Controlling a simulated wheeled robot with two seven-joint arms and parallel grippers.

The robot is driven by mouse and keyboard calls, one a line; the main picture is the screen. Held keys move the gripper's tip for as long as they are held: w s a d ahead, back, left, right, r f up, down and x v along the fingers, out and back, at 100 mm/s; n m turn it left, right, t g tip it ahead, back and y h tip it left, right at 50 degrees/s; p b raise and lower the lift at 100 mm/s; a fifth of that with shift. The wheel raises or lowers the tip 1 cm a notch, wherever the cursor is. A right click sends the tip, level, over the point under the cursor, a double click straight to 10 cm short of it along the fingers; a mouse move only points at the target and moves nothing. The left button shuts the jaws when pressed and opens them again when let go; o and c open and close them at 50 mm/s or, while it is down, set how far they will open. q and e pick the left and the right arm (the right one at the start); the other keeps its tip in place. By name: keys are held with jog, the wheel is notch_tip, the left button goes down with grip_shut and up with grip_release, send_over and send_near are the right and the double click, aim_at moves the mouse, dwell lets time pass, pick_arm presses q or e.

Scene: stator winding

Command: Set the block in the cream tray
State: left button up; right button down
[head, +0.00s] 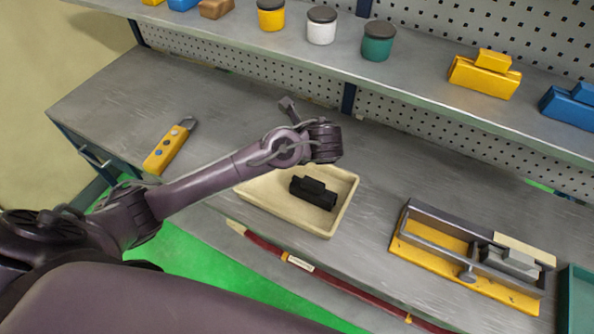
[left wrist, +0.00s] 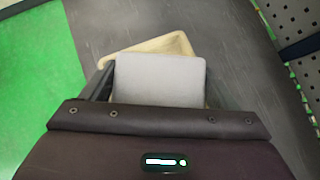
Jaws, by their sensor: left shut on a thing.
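The cream tray (head: 345,215) lies on the grey bench in the middle of the head view. My left arm reaches over its back side. In the left wrist view my left gripper (left wrist: 158,82) is shut on a plain grey block (left wrist: 160,78). The block hides much of the cream tray (left wrist: 178,42) beyond it and is apparently above it. In the head view a black blocky shape (head: 313,192) shows against the tray floor. I cannot tell whether it is a separate piece or part of my gripper. My right gripper is not in view.
A yellow fixture (head: 420,252) with a grey piece stands right of the tray. A red rod (head: 340,285) lies along the bench's front edge. A yellow tool (head: 168,150) lies left. The shelf holds jars (head: 321,27) and yellow and blue blocks (head: 485,78).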

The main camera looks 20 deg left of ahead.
pick_arm(q)
jog(key=a+r+n+g+y+p, duration=0.1)
jog(key=a+r+n+g+p, duration=0.1)
jog(key=a+n+g, duration=0.3)
jog(key=t+b, duration=0.1)
jog(key=b, duration=0.7)
send_over(264, 186)
notch_tip(264, 186, down, 10)
notch_tip(264, 186, down, 5)
jog(key=shift+f+p, duration=0.15)
jog(key=shift+p, duration=0.4)
notch_tip(264, 186, down, 4)
jog(key=shift+r, duration=0.1)
jog(key=shift+f, duration=0.4)
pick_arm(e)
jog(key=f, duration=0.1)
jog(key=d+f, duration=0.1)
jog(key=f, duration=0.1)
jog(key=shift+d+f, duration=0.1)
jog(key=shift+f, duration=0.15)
pick_arm(q)
jog(key=shift+f, duration=0.1)
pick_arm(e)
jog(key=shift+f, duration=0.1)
pick_arm(q)
jog(key=o, duration=0.9)
